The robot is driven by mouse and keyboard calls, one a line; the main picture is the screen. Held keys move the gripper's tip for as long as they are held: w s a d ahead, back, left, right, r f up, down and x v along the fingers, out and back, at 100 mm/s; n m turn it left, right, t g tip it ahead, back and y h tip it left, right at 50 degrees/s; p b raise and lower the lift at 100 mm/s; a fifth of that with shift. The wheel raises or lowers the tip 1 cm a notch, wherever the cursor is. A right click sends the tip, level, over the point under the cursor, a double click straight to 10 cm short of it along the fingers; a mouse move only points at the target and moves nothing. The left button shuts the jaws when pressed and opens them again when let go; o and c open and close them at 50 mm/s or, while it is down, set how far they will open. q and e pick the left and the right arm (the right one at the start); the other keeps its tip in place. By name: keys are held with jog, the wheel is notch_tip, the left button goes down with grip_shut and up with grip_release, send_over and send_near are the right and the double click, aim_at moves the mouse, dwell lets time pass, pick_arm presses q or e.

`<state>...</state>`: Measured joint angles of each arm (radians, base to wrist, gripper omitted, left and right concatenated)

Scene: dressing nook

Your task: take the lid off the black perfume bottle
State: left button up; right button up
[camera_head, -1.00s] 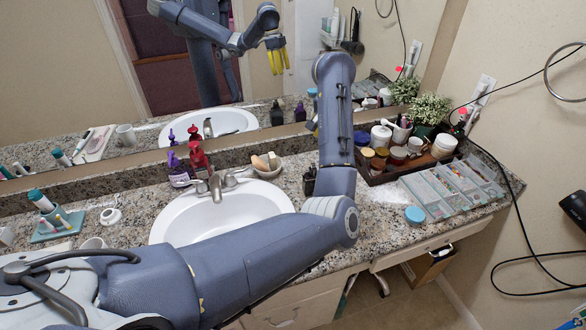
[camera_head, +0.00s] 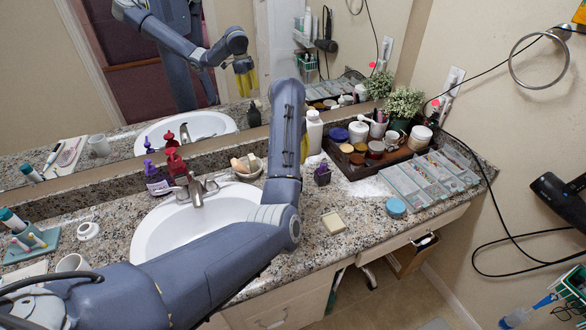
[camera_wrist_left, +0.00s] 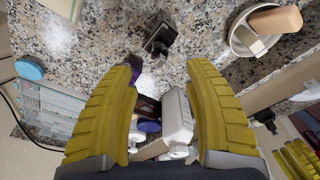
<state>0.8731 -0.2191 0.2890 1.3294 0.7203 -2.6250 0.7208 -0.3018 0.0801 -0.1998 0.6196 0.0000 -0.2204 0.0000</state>
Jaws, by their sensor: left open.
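The black perfume bottle (camera_wrist_left: 160,34) with its dark cap stands on the granite counter in the left wrist view, just beyond my fingertips and roughly centred between them. In the head view my arm hides it; only its mirror reflection shows. My left gripper (camera_wrist_left: 164,66) is open, with both yellow fingers apart and nothing held. In the head view a little of my left gripper (camera_head: 304,147) shows beside the forearm. A similar purple bottle (camera_head: 322,173) stands to its right; it is partly behind a finger in the wrist view (camera_wrist_left: 135,68). My right gripper is not visible.
A white bottle (camera_head: 313,132) stands close behind the purple one. A soap bowl (camera_head: 247,171) and the sink (camera_head: 165,235) are to the left. A brown tray (camera_head: 355,173) of jars is at right.

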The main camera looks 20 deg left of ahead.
pick_arm(q)
jog(key=shift+w+d+f, duration=0.1)
jog(key=shift+w+f, duration=0.15)
jog(key=shift+f, duration=1.5)
jog(key=shift+w+f, duration=0.2)
jog(key=shift+f, duration=1.55)
jog(key=shift+o, duration=0.2)
grip_shut()
